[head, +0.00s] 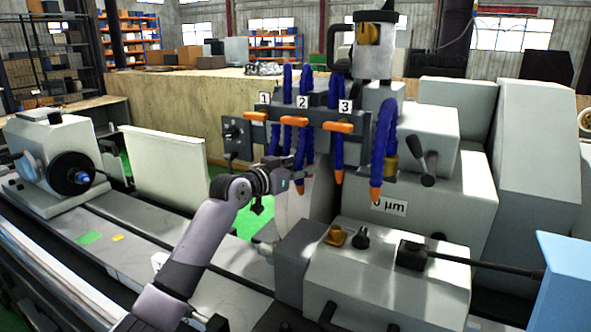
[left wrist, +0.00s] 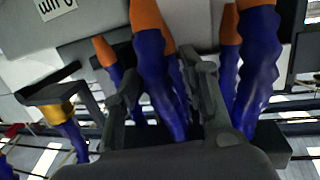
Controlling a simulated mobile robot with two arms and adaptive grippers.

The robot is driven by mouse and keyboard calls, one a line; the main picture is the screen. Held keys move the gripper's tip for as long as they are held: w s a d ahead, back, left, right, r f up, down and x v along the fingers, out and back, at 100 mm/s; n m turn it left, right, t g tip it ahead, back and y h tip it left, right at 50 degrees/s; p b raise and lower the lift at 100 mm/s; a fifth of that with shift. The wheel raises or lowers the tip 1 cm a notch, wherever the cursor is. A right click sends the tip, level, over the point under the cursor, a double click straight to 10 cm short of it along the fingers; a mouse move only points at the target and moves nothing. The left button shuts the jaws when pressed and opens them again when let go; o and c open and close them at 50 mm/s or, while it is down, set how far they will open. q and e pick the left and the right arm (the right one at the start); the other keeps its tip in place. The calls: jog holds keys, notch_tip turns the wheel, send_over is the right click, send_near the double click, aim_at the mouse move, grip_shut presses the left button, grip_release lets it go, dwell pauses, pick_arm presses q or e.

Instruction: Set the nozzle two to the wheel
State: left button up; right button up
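Nozzle two is a blue segmented hose (head: 300,148) under the label 2 (head: 303,101), with an orange valve lever and an orange tip (head: 300,187). My left gripper (head: 283,168) is at its lower part, its fingers small and partly hidden. In the left wrist view the left gripper's fingers (left wrist: 165,85) stand apart, with a blue hose (left wrist: 152,75) with an orange tip (left wrist: 147,18) between them; firm contact cannot be told. A pale curved surface (head: 317,192) beside the nozzles may be the wheel, mostly hidden. My right gripper is not in view.
Nozzle one's hose (head: 274,142) and nozzle three's hose (head: 338,155) hang close on either side. A thicker blue hose (head: 385,135) hangs further right. A grey housing with knobs (head: 385,275) is below right. The machine bed (head: 130,232) is open at left.

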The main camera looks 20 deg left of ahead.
pick_arm(q)
jog(key=v, duration=1.2)
jog(key=shift+a, duration=0.1)
